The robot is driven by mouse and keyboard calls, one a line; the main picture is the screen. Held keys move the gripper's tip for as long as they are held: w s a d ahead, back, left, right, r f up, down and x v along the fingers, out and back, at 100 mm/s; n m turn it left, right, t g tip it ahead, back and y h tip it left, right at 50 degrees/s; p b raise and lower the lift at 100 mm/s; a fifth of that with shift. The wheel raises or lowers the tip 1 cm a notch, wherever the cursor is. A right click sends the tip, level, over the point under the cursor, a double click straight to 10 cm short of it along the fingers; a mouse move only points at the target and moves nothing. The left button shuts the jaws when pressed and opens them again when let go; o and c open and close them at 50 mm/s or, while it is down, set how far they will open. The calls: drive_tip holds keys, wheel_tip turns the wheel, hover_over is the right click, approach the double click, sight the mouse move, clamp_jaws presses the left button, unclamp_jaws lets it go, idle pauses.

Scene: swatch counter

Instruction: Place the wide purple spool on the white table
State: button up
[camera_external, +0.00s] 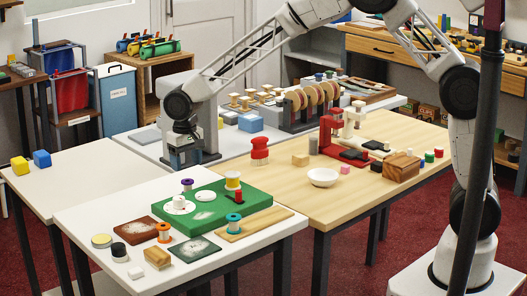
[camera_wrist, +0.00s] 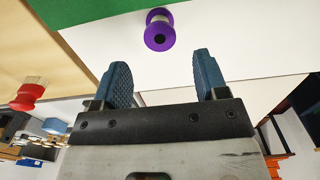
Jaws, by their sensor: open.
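The purple spool (camera_external: 187,184) stands upright on the white table (camera_external: 88,215), just behind the green board (camera_external: 215,225). Its lower part is partly hidden in the outside view. In the wrist view the spool (camera_wrist: 158,34) shows a purple rim with a dark centre hole, clear of the fingers and close to the green board's edge (camera_wrist: 85,12). My gripper (camera_external: 180,163) is just behind and above the spool. In the wrist view my gripper (camera_wrist: 161,62) is open, with nothing between its two blue fingers and the spool beyond their tips.
Orange (camera_external: 164,232) and teal (camera_external: 234,222) spools stand nearby. A red spool (camera_external: 260,150) stands on the wooden table (camera_external: 300,205). The white table's left back corner looks bare.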

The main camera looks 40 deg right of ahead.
sight(189, 181)
drive_tip(key=shift+r, duration=2)
drive_tip(key=s+d+r, duration=0.5)
drive_tip(key=d, duration=0.4)
drive_tip(key=s+d+r+t, duration=0.1)
drive_tip(key=s+d+r, duration=0.4)
drive_tip(key=d, duration=0.3)
drive_tip(key=s+d+r, duration=0.5)
drive_tip(key=d, duration=0.4)
drive_tip(key=s+d, duration=0.5)
drive_tip(key=s, duration=0.4)
drive_tip(key=s+d+t, duration=0.1)
drive_tip(key=s+d, duration=0.5)
drive_tip(key=s, duration=0.3)
drive_tip(key=s+d+f, duration=0.1)
drive_tip(key=s+d, duration=0.5)
drive_tip(key=s, duration=0.3)
drive_tip(key=shift+s+d+t, duration=0.2)
drive_tip(key=shift+s+t, duration=0.05)
drive_tip(key=shift+t, duration=0.05)
